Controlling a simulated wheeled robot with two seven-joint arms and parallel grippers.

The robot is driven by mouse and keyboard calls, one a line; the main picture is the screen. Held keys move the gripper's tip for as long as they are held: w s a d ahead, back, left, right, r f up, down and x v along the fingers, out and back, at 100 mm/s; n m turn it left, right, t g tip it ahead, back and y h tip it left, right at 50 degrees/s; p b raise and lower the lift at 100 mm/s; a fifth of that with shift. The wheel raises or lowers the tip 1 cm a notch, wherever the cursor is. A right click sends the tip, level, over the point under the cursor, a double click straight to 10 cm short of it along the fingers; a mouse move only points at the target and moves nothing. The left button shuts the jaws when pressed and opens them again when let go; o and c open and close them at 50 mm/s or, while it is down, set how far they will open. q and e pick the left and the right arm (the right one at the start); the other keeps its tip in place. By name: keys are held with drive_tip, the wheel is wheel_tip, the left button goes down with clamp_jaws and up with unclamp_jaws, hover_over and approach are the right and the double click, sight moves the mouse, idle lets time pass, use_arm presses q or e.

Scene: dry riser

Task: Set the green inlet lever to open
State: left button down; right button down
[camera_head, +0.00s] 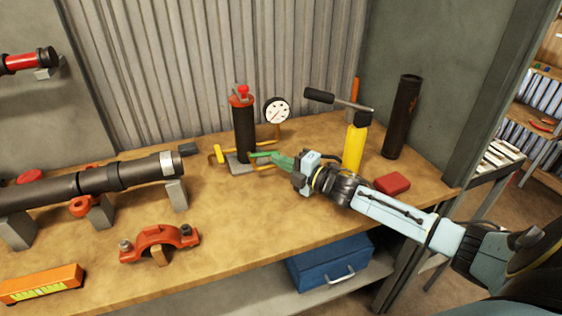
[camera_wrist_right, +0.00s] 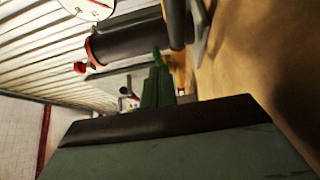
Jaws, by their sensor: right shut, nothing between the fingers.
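The green inlet lever (camera_head: 258,154) is at the foot of a dark upright cylinder (camera_head: 244,133) with a red top, on a grey base. It points right, toward my right gripper (camera_head: 274,159). This gripper is shut and empty, with its green fingers at the lever's end. In the right wrist view, the shut fingers (camera_wrist_right: 157,88) point toward the cylinder (camera_wrist_right: 130,42); a brighter green tip, seemingly the lever (camera_wrist_right: 155,51), shows just beyond them. I cannot tell whether they touch. My left gripper is not in view.
A yellow lever (camera_head: 218,153) is left of the cylinder, a gauge (camera_head: 277,110) behind right. A yellow hand pump (camera_head: 354,147), dark tube (camera_head: 402,117) and red block (camera_head: 392,183) stand around my right arm.

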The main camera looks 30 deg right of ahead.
drive_tip(key=shift+w+d, duration=0.5)
drive_tip(key=shift+w, duration=0.15)
drive_tip(key=shift+d+r, duration=0.1)
drive_tip(key=shift+d, duration=0.05)
